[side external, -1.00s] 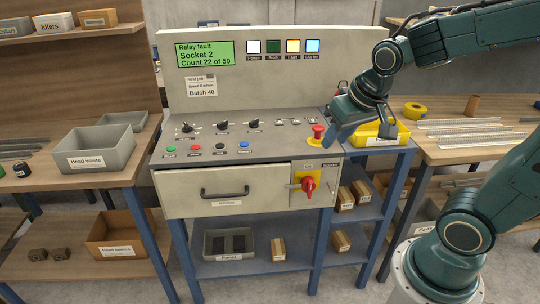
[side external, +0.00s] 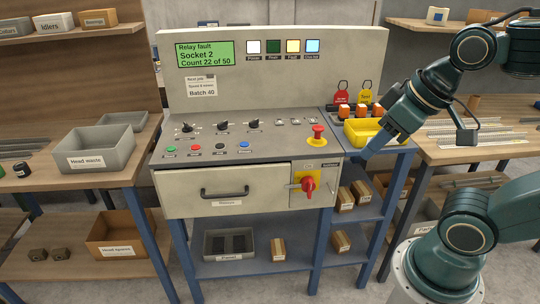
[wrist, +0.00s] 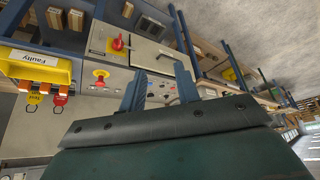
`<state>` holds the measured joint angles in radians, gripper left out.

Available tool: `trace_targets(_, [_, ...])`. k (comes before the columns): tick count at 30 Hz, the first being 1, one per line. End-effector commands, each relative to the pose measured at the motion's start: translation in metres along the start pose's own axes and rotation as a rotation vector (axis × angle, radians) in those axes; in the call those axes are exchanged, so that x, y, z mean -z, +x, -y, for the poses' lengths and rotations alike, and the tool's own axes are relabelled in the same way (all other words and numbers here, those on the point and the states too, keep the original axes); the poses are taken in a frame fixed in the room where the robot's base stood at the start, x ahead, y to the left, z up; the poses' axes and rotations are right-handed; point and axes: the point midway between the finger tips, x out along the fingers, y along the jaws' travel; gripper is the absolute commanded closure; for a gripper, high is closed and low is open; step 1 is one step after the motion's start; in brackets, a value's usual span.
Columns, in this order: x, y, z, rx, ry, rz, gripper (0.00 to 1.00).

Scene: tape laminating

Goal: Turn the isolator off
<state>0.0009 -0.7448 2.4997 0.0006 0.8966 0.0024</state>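The isolator (side external: 308,185) is a red rotary knob on a yellow plate, on the right of the console's front beside the drawer. It also shows in the wrist view (wrist: 118,44), upper left of the fingers. I cannot tell which setting its knob points to. My gripper (side external: 370,154) is to the right of and above the isolator, near the console's front right corner, apart from it. In the wrist view my gripper's two fingers (wrist: 160,88) are spread with nothing between them.
A red emergency stop (side external: 318,133) stands above the isolator on the panel. A yellow Faulty bin (wrist: 40,66) with orange-topped relays and red and yellow tags is beside it. The drawer (side external: 240,190) is shut. The display (side external: 205,54) reads "Relay fault, Socket 2".

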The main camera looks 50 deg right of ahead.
Motion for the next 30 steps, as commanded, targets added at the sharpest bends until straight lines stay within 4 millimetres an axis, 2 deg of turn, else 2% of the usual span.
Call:
trace_targets(5, [0.009,0.008,-0.004,-0.012,0.038,0.009,0.68])
trace_targets(11, [0.028,0.029,-0.015,-0.041,0.129,0.028,0.68])
trace_targets(21, [0.062,0.082,-0.044,-0.117,0.319,0.056,0.68])
trace_targets(30, [0.078,0.136,-0.076,-0.192,0.472,0.075,0.68])
